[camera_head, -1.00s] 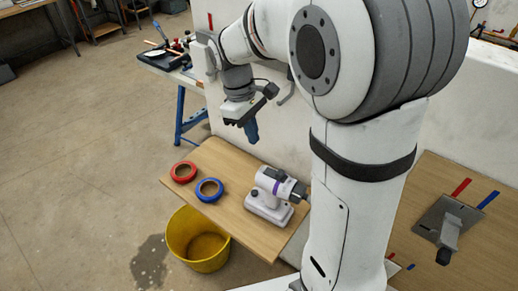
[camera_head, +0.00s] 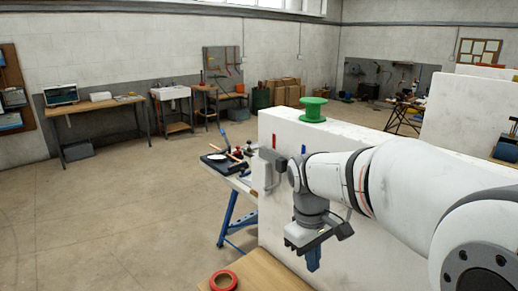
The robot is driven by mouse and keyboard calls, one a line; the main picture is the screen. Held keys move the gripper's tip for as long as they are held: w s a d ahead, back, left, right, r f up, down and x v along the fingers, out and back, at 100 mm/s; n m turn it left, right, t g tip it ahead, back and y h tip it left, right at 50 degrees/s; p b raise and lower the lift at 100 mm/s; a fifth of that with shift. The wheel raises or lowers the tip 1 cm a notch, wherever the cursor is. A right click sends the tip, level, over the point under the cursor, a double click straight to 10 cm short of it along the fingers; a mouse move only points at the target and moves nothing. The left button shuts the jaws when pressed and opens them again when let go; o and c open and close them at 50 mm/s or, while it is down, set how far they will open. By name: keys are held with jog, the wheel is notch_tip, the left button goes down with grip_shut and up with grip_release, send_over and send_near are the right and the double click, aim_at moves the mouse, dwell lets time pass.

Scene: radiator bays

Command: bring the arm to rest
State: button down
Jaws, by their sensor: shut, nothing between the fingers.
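My arm reaches in from the right edge of the head view, stretched along the white partition wall (camera_head: 278,222). My gripper (camera_head: 313,266) hangs from the wrist, pointing down, with its blue fingers shut and nothing held. It is in front of the wall's face, above and to the right of the wooden board (camera_head: 258,268) at the bottom edge. A red tape roll (camera_head: 223,281) lies on that board, apart from my gripper and cut by the picture's lower edge.
A green spool (camera_head: 313,109) stands on the wall's top. A grey bracket (camera_head: 270,168) on the wall is just left of my wrist. A blue-legged bench (camera_head: 232,212) with tools stands behind. Workbenches (camera_head: 95,106) line the far wall. The floor at left is clear.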

jog(key=s+d+f+m+t+y, duration=0.1)
jog(key=s+m+t, duration=0.3)
jog(key=s, duration=0.7)
jog(key=d+m, duration=0.1)
jog(key=m, duration=0.1)
jog(key=shift+s+d+m, duration=0.25)
jog(key=shift+m, duration=0.05)
